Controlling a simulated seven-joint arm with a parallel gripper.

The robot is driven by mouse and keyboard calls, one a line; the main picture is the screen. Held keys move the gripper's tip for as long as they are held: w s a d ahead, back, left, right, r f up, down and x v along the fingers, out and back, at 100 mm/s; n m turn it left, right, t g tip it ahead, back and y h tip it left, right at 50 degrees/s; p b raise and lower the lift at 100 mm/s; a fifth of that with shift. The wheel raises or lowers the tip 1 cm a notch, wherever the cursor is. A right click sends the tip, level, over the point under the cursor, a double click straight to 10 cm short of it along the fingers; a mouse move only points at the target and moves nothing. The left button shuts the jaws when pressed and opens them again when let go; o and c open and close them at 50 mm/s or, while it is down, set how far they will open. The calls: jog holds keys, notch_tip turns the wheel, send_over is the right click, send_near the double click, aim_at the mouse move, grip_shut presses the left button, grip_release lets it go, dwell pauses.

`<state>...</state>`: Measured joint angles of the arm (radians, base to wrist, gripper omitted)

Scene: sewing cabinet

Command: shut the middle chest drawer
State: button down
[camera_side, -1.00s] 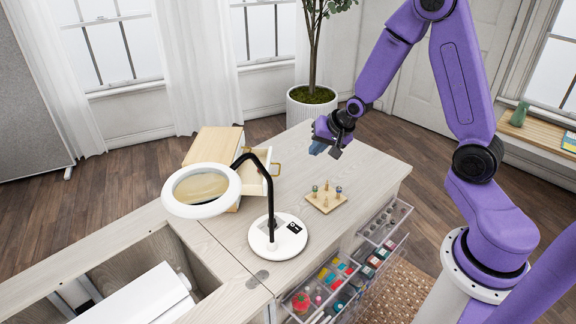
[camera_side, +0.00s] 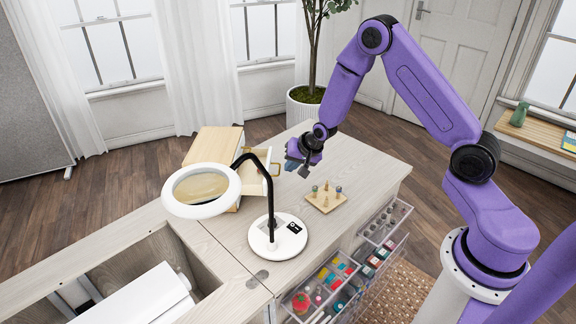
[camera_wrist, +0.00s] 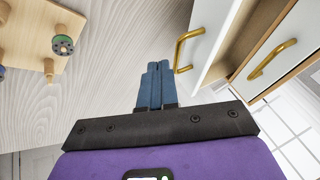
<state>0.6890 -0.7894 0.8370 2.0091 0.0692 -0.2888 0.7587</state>
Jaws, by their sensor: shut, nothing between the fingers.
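The small chest (camera_side: 205,147) has a pale wood top and stands on the cabinet top, partly hidden by the magnifier lamp. One of its drawers (camera_side: 258,156) stands pulled out to the right; I cannot tell for certain which level it is. In the wrist view its white front (camera_wrist: 212,28) carries a brass handle (camera_wrist: 184,48). A second brass handle (camera_wrist: 272,60) sits farther back on the chest. My gripper (camera_side: 297,168) is shut and empty, just right of the open drawer's front. In the wrist view its blue fingertips (camera_wrist: 155,70) are beside the handle, with a small gap.
A magnifier lamp (camera_side: 280,238) stands in front of the chest, its black arm close to the drawer. A wooden spool rack (camera_side: 326,201) lies right of my gripper. Open clear drawers (camera_side: 325,285) hold sewing supplies at the cabinet's front. The tabletop's back right is clear.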

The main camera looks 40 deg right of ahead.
jog(key=shift+w+a+f, duration=0.15)
jog(key=shift+w+a, duration=0.2)
jog(key=shift+w, duration=0.05)
send_near(249, 172)
jog(key=f, duration=0.1)
jog(key=w+f, duration=0.1)
jog(key=d+f, duration=0.1)
jog(key=shift+w+f, duration=0.3)
jog(key=shift+f, duration=0.1)
jog(key=shift+w+a, duration=0.35)
jog(key=shift+a, duration=0.1)
jog(key=shift+a+r, duration=0.1)
